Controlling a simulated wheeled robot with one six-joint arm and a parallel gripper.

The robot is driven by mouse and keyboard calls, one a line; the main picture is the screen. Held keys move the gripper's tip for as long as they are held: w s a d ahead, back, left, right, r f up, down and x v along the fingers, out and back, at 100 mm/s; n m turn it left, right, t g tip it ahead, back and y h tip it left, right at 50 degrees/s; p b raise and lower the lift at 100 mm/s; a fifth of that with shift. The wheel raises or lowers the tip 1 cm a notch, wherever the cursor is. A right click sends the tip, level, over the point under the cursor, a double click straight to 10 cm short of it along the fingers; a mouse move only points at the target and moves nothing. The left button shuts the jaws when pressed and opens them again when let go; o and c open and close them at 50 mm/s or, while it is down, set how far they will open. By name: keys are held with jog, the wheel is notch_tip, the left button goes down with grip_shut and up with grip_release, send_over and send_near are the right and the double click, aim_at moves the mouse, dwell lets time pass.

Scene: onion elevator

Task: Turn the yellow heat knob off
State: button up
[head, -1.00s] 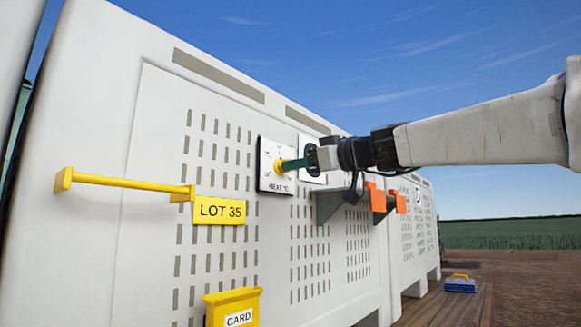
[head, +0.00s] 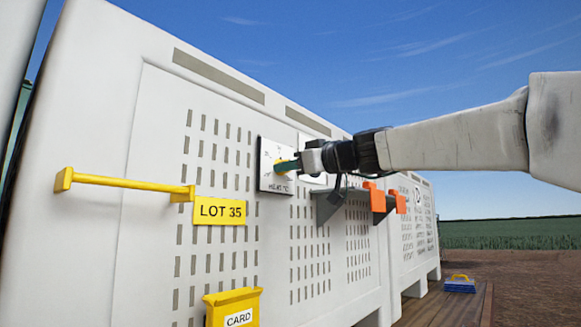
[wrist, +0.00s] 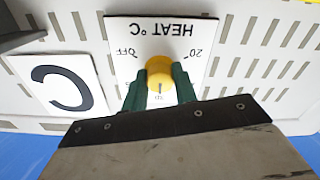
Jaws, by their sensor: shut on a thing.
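The yellow heat knob (wrist: 159,70) sits at the middle of a white plate (wrist: 180,30) marked HEAT °C, which shows upside down in the wrist view. OFF is printed left of the knob and 20 right of it. A dark line on the knob points down in the wrist view, toward a small, partly hidden mark between the fingers. My gripper (wrist: 160,82) has its green fingers on both sides of the knob and is shut on it. In the head view my gripper (head: 287,167) meets the plate (head: 268,152), with a little yellow showing beside the fingers.
A yellow bar handle (head: 125,182), a LOT 35 sign (head: 219,211) and a yellow CARD holder (head: 232,308) are on the white panel. A grey shelf (head: 328,206) and orange hooks (head: 373,193) stick out below my arm. Open air lies right of the panel.

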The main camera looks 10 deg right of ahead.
jog(key=m, duration=2.3)
jog(key=shift+m, duration=0.4)
dwell(0.4)
jog(key=o, duration=1)
jog(key=shift+s, duration=0.1)
jog(key=v, duration=0.7)
jog(key=shift+s+d, duration=0.25)
jog(key=shift+d, duration=0.05)
